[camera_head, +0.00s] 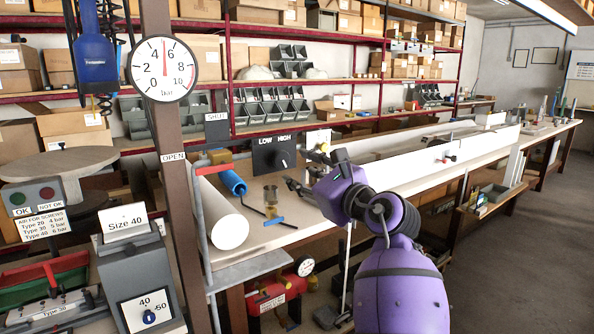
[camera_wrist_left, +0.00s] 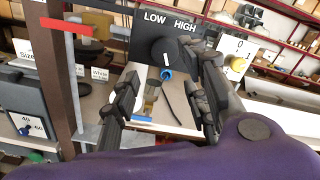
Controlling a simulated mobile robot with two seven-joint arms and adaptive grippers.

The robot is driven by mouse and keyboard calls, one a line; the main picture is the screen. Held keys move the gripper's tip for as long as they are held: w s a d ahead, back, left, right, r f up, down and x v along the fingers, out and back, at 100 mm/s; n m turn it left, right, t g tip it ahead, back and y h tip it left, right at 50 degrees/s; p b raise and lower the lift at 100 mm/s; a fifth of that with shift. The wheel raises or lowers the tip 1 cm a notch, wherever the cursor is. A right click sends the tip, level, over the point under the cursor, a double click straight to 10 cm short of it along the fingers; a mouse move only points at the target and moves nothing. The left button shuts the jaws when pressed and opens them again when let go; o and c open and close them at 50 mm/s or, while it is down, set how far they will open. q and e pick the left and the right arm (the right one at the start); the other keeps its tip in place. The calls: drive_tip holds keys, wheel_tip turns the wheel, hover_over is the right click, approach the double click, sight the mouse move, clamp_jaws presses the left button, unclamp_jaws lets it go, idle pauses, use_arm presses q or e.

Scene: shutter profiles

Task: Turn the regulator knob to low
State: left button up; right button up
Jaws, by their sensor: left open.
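The regulator panel (camera_head: 264,153) is a dark plate marked LOW and HIGH above the bench. It also shows in the left wrist view (camera_wrist_left: 143,30), with its round black knob (camera_wrist_left: 165,50) at the centre. The knob's white mark is near upright in that view; I cannot tell exactly which label it points to. My left gripper (camera_head: 304,169) is in front of the panel, to its lower right in the head view. My right gripper is not in view.
A pressure gauge (camera_head: 164,69) hangs on a post at the left, its needle near 5. A white cylinder (camera_head: 222,212) and a blue-handled tool (camera_head: 232,181) lie left of the panel. A Size 40 box (camera_head: 137,270) stands front left. The long bench extends right.

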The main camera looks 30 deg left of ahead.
sight(280, 162)
use_arm(q)
drive_tip(key=x, duration=0.7)
drive_tip(key=shift+r+p, duration=0.15)
drive_tip(key=shift+p, duration=0.15)
drive_tip(key=shift+w+a, duration=0.2)
drive_tip(key=shift+a, duration=0.3)
